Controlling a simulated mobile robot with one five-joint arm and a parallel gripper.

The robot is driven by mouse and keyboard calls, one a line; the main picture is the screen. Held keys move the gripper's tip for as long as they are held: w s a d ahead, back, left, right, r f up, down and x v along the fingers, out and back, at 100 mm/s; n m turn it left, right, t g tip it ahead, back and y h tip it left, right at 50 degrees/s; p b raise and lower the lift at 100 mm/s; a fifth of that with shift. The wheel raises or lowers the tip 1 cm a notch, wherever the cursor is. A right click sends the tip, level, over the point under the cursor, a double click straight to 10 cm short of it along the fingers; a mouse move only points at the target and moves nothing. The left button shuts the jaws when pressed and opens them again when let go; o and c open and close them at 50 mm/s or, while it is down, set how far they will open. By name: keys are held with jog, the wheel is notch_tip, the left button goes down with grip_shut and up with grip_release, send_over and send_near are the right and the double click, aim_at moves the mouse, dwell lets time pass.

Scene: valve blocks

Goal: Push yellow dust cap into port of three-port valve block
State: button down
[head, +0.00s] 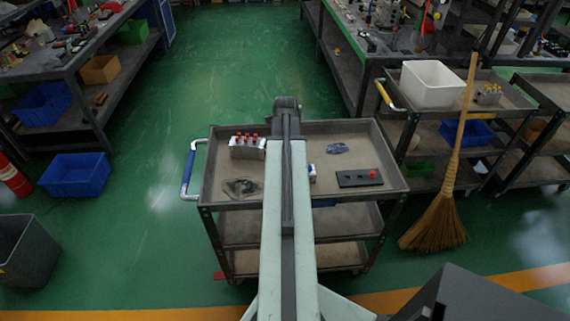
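A silver valve block (247,147) with several red caps on top stands at the back left of the cart's top tray. A smaller pale block (312,172) shows just right of my arm and is partly hidden by it; I cannot tell its ports. I cannot make out a yellow dust cap on this tray. My arm reaches out over the middle of the tray, and my gripper is hidden beyond or below its far end.
The grey cart tray (222,190) has a raised rim and a blue handle (188,168) at left. Dark cloth-like bits lie on it. A broom (440,210) leans at right near a second cart with a white bin (431,85).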

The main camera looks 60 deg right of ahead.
jog(key=shift+f+b, duration=0.3)
jog(key=shift+f, duration=0.05)
jog(key=c, duration=1.2)
grip_release()
notch_tip(320, 180, up, 8)
jog(key=p, duration=0.8)
jog(key=shift+d+r, duration=0.1)
jog(key=shift+f, duration=0.2)
